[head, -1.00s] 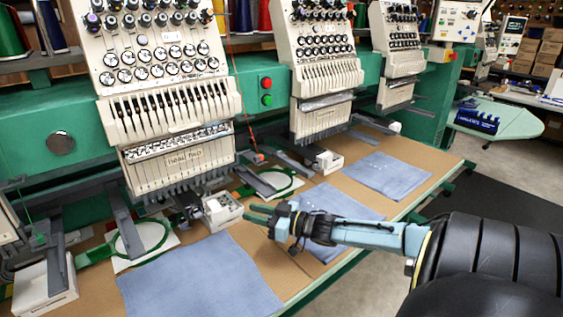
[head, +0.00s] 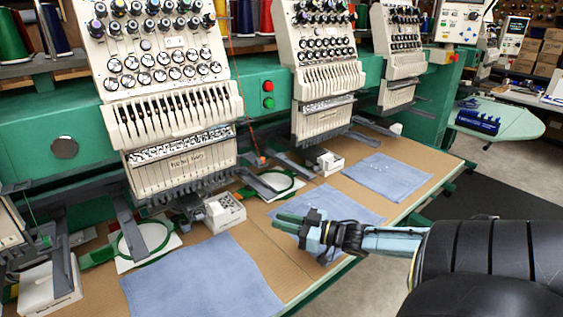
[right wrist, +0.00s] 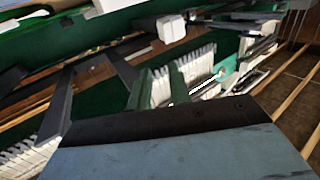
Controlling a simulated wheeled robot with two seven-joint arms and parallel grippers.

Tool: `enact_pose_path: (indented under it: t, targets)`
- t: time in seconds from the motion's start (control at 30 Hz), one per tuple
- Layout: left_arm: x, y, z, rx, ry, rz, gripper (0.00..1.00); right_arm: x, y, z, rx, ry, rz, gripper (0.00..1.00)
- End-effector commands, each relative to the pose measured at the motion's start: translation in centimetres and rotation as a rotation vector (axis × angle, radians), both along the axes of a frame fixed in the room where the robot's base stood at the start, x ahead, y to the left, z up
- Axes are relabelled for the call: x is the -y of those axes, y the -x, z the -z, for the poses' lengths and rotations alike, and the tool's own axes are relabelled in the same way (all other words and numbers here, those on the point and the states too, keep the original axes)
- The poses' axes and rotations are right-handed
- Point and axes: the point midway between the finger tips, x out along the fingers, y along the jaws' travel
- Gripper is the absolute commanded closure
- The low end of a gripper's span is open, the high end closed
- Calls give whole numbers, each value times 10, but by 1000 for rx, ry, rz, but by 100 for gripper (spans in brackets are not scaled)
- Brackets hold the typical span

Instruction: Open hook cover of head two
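Head two (head: 185,160) is the large cream embroidery head at left, its name on a label low on its front. Below it, a white box-like housing (head: 224,212) stands at the end of its grey lower arm, beside the blue cloth. I cannot make out a separate hook cover or whether it is open. My right gripper (head: 284,220) is right of this housing and apart from it, above the table and the middle blue cloth. Its two green fingers (right wrist: 162,88) show a gap with nothing held between them. My left gripper is not in view.
Blue cloths (head: 200,280) lie on the brown table (head: 300,277). Green hoops (head: 145,240) lie below the heads. Another head (head: 325,75) with its own white housing (head: 330,162) stands to the right. The table's green front edge runs below my right arm.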

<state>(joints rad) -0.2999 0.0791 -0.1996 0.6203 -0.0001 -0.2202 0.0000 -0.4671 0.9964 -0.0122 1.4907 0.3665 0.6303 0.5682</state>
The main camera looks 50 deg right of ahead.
Motion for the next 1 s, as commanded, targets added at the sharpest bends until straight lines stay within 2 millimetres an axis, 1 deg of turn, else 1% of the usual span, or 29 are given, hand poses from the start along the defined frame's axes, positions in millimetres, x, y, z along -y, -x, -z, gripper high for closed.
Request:
enact_pose_path:
  t: [0.03,0.07,0.13,0.17,0.27,0.3,0.37,0.4,0.43,0.47,0.5,0.57,0.6,0.7,0.8,0.9,0.97,1.0]
  targets:
    - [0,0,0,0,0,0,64,-2,0,1,0,-30,8,87]
    - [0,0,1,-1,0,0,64,-4,0,1,0,-64,18,91]
    - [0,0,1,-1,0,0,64,-10,0,1,-1,-202,55,100]
    - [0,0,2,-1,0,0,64,-13,0,1,-1,-289,75,100]
    - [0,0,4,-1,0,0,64,-28,1,3,-3,-686,158,100]
    - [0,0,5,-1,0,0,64,-33,2,5,-2,-875,189,100]
    - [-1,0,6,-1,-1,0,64,-42,4,7,3,-1168,225,100]
    - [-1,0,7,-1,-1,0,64,-49,5,9,7,-1363,240,100]
    - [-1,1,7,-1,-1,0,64,-54,6,10,11,-1509,248,100]
    - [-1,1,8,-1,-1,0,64,-59,7,11,16,-1656,251,100]
    - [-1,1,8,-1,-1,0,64,-67,9,13,24,-1849,249,100]
    - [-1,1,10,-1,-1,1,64,-78,11,15,38,-2130,232,100]
    - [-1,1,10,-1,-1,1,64,-85,12,16,46,-2304,213,100]
    - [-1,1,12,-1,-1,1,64,-103,14,15,69,-2679,144,100]
    - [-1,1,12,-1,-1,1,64,-115,14,12,86,-2940,69,100]
    - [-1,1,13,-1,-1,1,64,-122,15,10,96,-3087,16,100]
    - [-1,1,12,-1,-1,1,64,-124,14,10,98,-3128,0,100]
    - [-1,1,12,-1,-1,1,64,-124,12,9,-98,3140,6,100]
